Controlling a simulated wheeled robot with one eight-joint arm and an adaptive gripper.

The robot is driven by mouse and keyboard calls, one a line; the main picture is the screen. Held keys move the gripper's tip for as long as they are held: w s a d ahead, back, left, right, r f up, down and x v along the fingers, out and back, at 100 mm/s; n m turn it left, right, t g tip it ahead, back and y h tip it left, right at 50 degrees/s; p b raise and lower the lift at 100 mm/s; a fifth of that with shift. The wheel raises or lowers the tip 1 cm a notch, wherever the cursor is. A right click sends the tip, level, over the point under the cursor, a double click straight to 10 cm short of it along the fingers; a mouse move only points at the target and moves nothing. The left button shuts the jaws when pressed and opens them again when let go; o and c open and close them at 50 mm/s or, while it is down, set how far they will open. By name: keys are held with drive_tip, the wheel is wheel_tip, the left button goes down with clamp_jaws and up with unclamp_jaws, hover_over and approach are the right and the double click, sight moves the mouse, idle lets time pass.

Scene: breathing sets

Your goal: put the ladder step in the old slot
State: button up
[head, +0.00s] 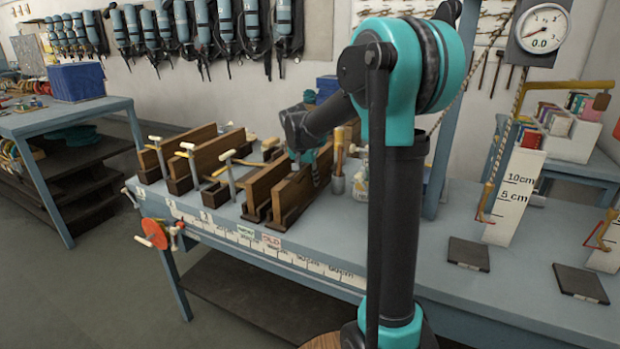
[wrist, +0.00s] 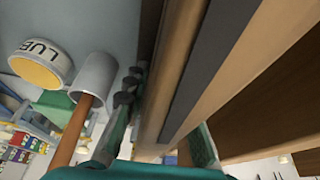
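The ladder step (head: 294,190) is a long brown wooden board standing on edge at the dark slot holder behind the red OLD label (head: 271,241). I cannot tell whether its lower edge is fully down in the slot. In the wrist view its top edge (wrist: 180,75) shows a dark grey strip along the wood. My gripper (head: 316,165) is at the board's far end, with one finger on each side; the fingers (wrist: 165,130) appear closed on it. Another board (head: 264,184) stands just left, behind the green NEW label (head: 245,232).
More boards in slot holders with clamps (head: 190,160) stand to the left on the bench. A grey cup with wooden handles (head: 338,183) and a white tub labelled LUB (wrist: 42,62) stand close to the right.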

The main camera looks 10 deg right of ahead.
sight(303, 165)
drive_tip(key=shift+o, duration=1.3)
drive_tip(key=shift+r, duration=0.1)
drive_tip(key=v, duration=1.2)
